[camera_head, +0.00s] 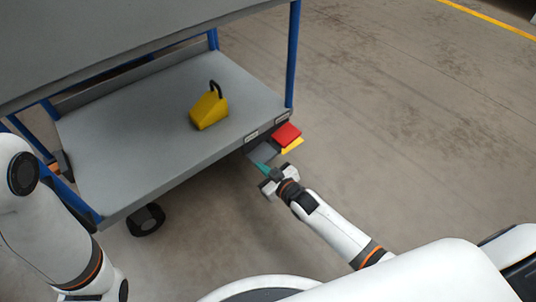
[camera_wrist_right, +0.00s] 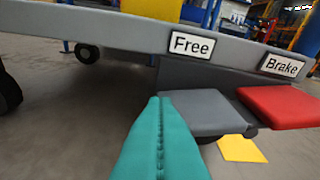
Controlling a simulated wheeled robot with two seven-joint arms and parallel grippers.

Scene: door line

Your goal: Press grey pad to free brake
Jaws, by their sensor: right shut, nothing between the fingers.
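The grey pad (camera_wrist_right: 205,109) sticks out from the cart's end under a white "Free" label (camera_wrist_right: 191,44). It also shows in the head view (camera_head: 262,150), partly behind my gripper. A red pad (camera_wrist_right: 287,105) is beside it on the right, under a "Brake" label (camera_wrist_right: 283,66). My right gripper (camera_head: 263,167) is shut and empty, with teal fingers (camera_wrist_right: 160,105) pointing at the cart. In the wrist view the fingertips overlap the grey pad's left edge; I cannot tell whether they touch it. My left arm shows at the left, its gripper out of view.
The grey cart (camera_head: 130,130) has blue posts and black wheels (camera_head: 146,219). A yellow wedge with a black handle (camera_head: 209,108) sits on its lower deck. A yellow patch (camera_wrist_right: 242,149) shows below the pads. The concrete floor to the right is clear.

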